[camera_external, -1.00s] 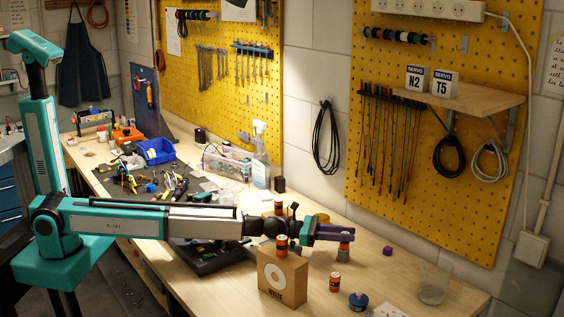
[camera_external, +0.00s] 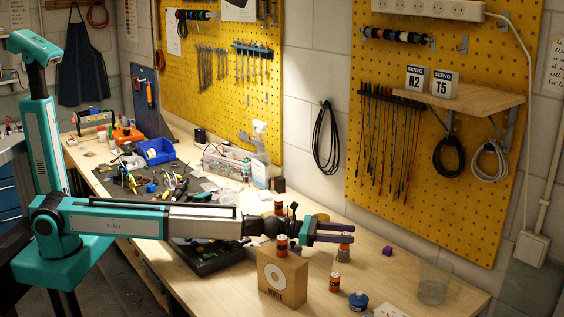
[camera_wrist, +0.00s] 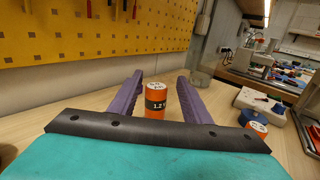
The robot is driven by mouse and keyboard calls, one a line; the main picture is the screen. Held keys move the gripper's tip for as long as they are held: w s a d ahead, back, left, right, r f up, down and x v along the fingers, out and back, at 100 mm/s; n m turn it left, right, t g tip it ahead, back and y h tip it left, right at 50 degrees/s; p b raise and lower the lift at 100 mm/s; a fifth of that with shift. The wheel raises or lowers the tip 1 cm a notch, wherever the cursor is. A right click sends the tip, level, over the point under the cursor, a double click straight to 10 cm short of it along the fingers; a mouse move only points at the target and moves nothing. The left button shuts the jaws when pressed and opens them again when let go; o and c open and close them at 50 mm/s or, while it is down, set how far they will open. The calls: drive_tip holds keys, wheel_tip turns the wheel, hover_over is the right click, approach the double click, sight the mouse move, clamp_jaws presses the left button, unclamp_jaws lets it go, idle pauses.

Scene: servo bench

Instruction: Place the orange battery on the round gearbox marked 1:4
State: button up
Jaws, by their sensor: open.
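My gripper (camera_external: 340,233) is open, its purple fingers spread over the bench. In the wrist view an upright orange battery (camera_wrist: 155,99) with a white top and a black band reading "1.2 V" stands between the fingers (camera_wrist: 158,90), with a gap at least on the right. In the external view an orange and grey upright item (camera_external: 344,254) shows at the fingertips, partly covered by them. I cannot make out a 1:4 mark, and what is directly under the battery is unclear.
A box (camera_external: 283,277) with a round front stands near the bench edge, with an orange battery (camera_external: 281,243) above it. Another battery (camera_external: 335,282) and a blue can (camera_external: 358,301) stand in front.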

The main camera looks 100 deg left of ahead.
drive_tip(key=s+b, duration=0.1)
drive_tip(key=s, duration=0.6)
drive_tip(key=shift+s+a, duration=0.2)
drive_tip(key=shift+a, duration=0.1)
idle(0.7)
